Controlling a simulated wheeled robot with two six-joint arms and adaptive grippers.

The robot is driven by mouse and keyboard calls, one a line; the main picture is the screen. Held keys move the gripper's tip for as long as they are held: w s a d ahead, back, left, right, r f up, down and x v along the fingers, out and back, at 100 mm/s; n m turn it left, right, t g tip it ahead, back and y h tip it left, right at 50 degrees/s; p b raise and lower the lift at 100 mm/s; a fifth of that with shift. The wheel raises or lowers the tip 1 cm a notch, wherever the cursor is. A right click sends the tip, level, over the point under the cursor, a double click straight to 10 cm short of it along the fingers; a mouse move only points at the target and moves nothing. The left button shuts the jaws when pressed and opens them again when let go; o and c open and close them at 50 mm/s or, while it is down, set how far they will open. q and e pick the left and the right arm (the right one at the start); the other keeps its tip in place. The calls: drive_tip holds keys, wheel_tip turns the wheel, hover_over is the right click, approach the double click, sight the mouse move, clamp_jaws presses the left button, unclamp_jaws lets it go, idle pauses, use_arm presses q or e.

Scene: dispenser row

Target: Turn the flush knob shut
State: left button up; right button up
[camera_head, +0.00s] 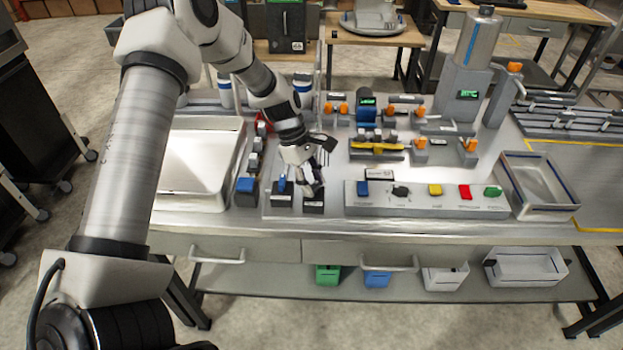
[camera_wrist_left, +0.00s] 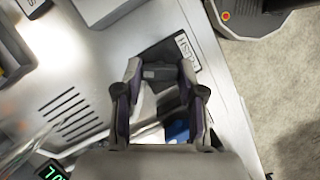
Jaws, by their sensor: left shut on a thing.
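The flush knob's dark block (camera_head: 313,206) sits near the front edge of the metal bench, just left of the long grey button panel. In the left wrist view, a white label reading FLUSH (camera_wrist_left: 187,50) is on the dark base. My left gripper (camera_head: 316,188) reaches down over this block; its fingers (camera_wrist_left: 158,72) in the wrist view stand on either side of a small grey knob (camera_wrist_left: 160,73) and are shut on it. The fingers hide much of the knob, so its exact angle is unclear. My right gripper is out of view.
A similar block with a blue knob (camera_head: 282,186) stands close on the left. The grey panel (camera_head: 425,209) with several colored knobs lies on the right. A white basin (camera_head: 200,165) is further left, and an empty metal tray (camera_head: 538,183) is at the right.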

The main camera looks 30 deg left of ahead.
use_arm(q)
drive_tip(key=m+g, duration=0.1)
drive_tip(key=m, duration=0.1)
drive_tip(key=m+g, duration=0.1)
drive_tip(key=m, duration=0.2)
drive_tip(key=shift+f+m+y+p, duration=0.15)
drive_tip(key=shift+m+y+p, duration=0.15)
drive_tip(key=shift+p, duration=0.1)
drive_tip(key=m+g, duration=0.1)
drive_tip(key=m, duration=0.2)
drive_tip(key=m+g+y, duration=0.1)
drive_tip(key=m, duration=0.2)
drive_tip(key=shift+w+d+y, duration=0.15)
drive_tip(key=shift+y, duration=0.15)
drive_tip(key=o, duration=1.2)
drive_tip(key=shift+c, duration=0.2)
drive_tip(key=v, duration=1.2)
